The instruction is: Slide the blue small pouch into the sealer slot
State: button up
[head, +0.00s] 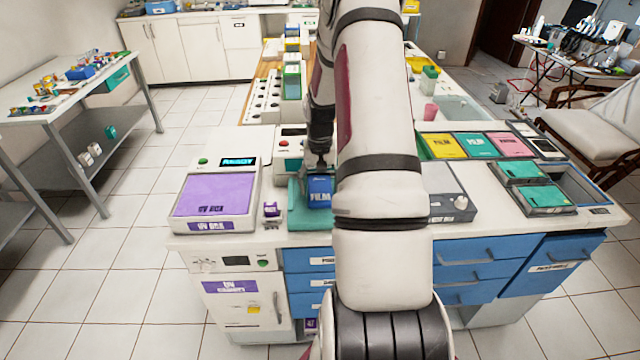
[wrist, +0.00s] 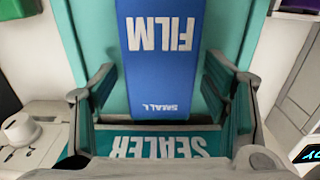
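The blue small pouch (wrist: 160,70), marked FILM and SMALL, lies over the teal sealer (wrist: 95,25) in the wrist view. Its near end is just above the strip marked SEALER, and its far end runs out of the frame. In the head view the pouch (head: 320,191) shows its FILM face at the front of the sealer (head: 297,217). My gripper (wrist: 162,62) has its fingers apart, one on each side of the pouch, with slim teal gaps beside it. In the head view my gripper (head: 319,165) is directly above the pouch, and my arm hides the sealer's right side. The slot cannot be made out.
A purple-topped UV box (head: 215,195) stands left of the sealer, with a small purple item (head: 271,209) between. Yellow, teal and pink film packs (head: 478,145) lie farther right.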

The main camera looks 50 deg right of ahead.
dwell(0.3)
notch_tip(320, 180, up, 12)
jog(key=a+r+n+t+h, duration=0.15)
jog(key=a+r+n, duration=0.25)
jog(key=a+r, duration=1.4)
jog(key=s+a+n+t, duration=0.1)
jog(key=s+a+n, duration=0.1)
jog(key=s+a, duration=0.2)
jog(key=s+a+r+n+t+y, duration=0.1)
jog(key=s+a+n, duration=0.1)
jog(key=s+a, duration=0.3)
jog(key=s+a+r+n+t, duration=0.1)
jog(key=s+a, duration=0.4)
jog(key=a, duration=0.5)
jog(key=shift+s+a+r+n+t+y, duration=0.15)
jog(key=shift+n+t+y, duration=0.1)
jog(key=shift+n+t, duration=0.25)
